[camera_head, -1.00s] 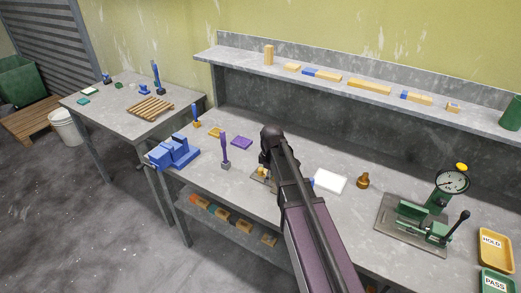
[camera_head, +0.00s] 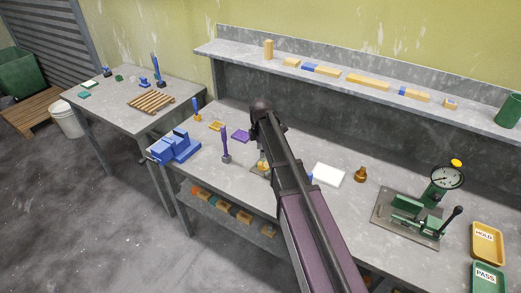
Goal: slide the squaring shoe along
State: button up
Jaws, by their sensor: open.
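My arm reaches from the bottom of the head view over the middle of the workbench (camera_head: 224,178). My gripper's fingers cannot be made out; the arm hides that area. A small brass-coloured part (camera_head: 262,164) on a grey plate shows at the arm's left edge, largely hidden behind it. No piece can be surely picked out as the squaring shoe; it may be hidden there. A blue piece (camera_head: 310,177) peeks out right of the arm, beside a white block (camera_head: 328,174).
A blue vise (camera_head: 175,147), a purple-handled tool (camera_head: 225,147) and a purple block (camera_head: 241,134) stand left of the arm. Right are a brass knob (camera_head: 360,174), a green dial-gauge fixture (camera_head: 412,210), and HOLD (camera_head: 487,244) and PASS (camera_head: 487,279) trays. A shelf (camera_head: 230,48) runs behind.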

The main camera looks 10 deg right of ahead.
aim_at(260, 163)
jog(key=shift+f, duration=0.15)
notch_tip(260, 163, down, 8)
jog(key=b, duration=0.8)
jog(key=shift+f, duration=0.1)
jog(key=shift+r, duration=0.3)
jog(key=shift+c, duration=1.4)
grip_shut()
